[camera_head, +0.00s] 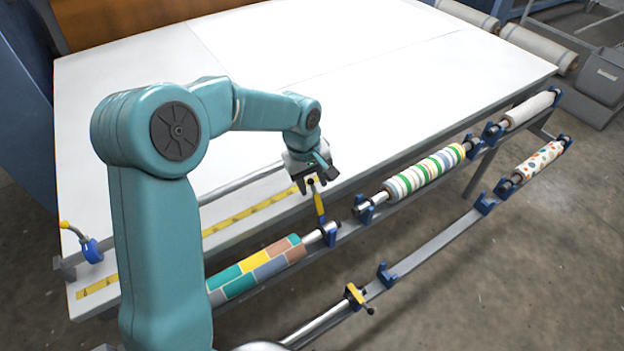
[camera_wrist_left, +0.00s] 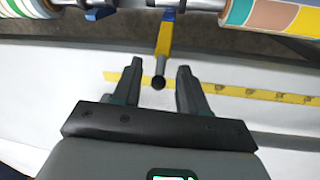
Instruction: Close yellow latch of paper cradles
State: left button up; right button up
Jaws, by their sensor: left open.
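A yellow latch (camera_head: 319,204) with a dark round tip stands up from the blue cradle (camera_head: 329,233) at the end of the brick-patterned roll (camera_head: 262,268). My left gripper (camera_head: 311,181) is at the latch's upper end, above the table's front edge. In the left wrist view the latch (camera_wrist_left: 164,42) points towards my open left gripper (camera_wrist_left: 160,72), and its dark tip appears between the two fingers. I cannot tell whether a finger touches it. Another yellow latch (camera_head: 355,294) is on the lower rail. My right gripper is not in view.
The white table (camera_head: 330,65) is mostly bare, with a yellow measuring strip (camera_head: 240,218) near its front edge. A striped roll (camera_head: 425,172) and a dotted roll (camera_head: 538,162) lie in cradles to the right. A yellow-handled blue clamp (camera_head: 90,248) is at the left corner.

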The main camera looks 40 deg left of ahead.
pick_arm(q)
jog(key=shift+a+f, duration=0.15)
jog(key=shift+f, duration=0.2)
jog(key=shift+w+f, duration=0.1)
jog(key=shift+w, duration=0.05)
grip_shut()
